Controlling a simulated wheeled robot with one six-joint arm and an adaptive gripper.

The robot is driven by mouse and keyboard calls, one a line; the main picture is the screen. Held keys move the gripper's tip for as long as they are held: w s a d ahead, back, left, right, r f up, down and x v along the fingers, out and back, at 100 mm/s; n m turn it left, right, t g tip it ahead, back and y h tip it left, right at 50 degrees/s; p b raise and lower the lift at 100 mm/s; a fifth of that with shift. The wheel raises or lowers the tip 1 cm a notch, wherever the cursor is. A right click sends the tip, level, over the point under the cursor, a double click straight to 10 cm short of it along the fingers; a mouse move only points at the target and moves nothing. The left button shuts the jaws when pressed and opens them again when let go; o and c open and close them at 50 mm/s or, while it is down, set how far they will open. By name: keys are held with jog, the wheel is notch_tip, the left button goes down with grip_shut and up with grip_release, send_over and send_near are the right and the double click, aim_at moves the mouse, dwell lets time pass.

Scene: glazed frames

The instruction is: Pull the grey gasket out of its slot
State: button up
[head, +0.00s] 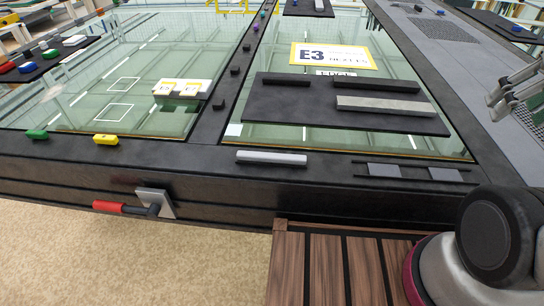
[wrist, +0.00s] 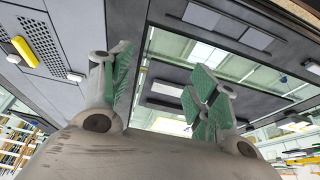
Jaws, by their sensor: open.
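A light grey strip (head: 385,106), which I take to be the grey gasket, lies along the near right part of a black board (head: 300,111). It also shows between my fingers in the wrist view (wrist: 168,89). Two dark bars or slots lie behind it on the board. A second, pale grey bar (head: 271,157) rests on the black front rail; I cannot rule it out as the gasket. My gripper (head: 522,92) is at the right edge of the head view, right of the board and apart from it. In the wrist view its green-padded fingers (wrist: 160,88) are spread and empty.
Glass panes fill the black frame. Two flat grey plates (head: 384,170) lie on the near rail. Green (head: 37,134) and yellow (head: 105,139) blocks sit at left. A red-handled lever (head: 125,207) projects from the front.

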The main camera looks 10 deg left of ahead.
aim_at(272, 155)
dwell(0.3)
